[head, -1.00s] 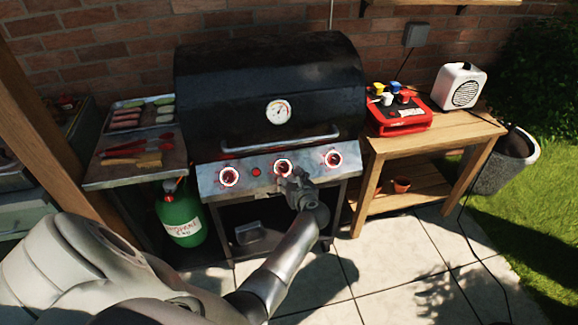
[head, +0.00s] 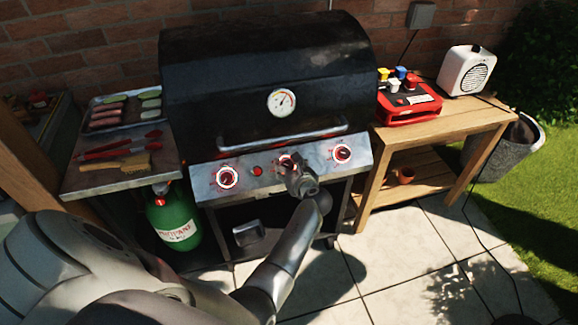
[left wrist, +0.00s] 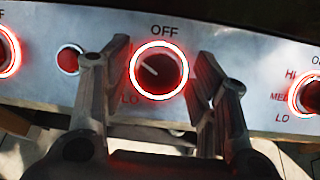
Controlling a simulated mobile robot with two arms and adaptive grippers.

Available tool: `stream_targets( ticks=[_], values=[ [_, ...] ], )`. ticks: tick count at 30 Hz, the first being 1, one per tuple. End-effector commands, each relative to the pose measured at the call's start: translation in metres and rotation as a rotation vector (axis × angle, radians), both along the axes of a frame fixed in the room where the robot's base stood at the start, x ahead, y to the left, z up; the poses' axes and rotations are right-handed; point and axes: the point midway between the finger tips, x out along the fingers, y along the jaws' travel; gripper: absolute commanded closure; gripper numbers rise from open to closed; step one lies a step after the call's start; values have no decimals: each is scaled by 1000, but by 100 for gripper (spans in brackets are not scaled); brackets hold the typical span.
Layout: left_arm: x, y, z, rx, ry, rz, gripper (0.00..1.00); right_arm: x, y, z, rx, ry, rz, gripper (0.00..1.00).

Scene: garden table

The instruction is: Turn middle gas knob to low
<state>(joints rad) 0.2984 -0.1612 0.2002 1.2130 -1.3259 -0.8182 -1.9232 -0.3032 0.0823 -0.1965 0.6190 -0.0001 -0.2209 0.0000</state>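The middle gas knob (left wrist: 158,70) is a dark round knob with a glowing red-white ring on the grill's steel front panel (left wrist: 240,60). Its white pointer line aims up and left, between OFF above and LO at lower left. MED and HI are hidden there behind the left finger. My left gripper (left wrist: 161,52) is open, with one finger on each side of the knob; I cannot tell whether they touch it. In the head view, the left gripper (head: 296,172) covers most of the middle knob (head: 285,159). My right gripper is not in view.
Similar lit knobs sit left (head: 227,177) and right (head: 342,153) of the middle one, with a red button (head: 258,171) between left and middle. The lid handle (head: 283,136) runs just above the panel. A green gas bottle (head: 174,220) stands below left.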

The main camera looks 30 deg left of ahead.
Motion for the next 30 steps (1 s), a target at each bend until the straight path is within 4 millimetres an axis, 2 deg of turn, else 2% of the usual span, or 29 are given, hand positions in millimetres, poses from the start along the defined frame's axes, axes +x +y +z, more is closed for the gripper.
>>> stream_targets(
  ticks=[2, 9, 20, 30],
  values=[
    [0, 0, 0, 0, 0, 0, 58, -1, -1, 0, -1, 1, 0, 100],
    [0, 0, 0, 0, 0, 0, 89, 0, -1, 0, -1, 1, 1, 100],
    [0, 1, -2, -27, -31, 43, 90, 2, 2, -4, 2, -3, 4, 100],
    [1, 1, -2, -139, -166, 219, 90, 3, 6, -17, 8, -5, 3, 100]
  ],
)
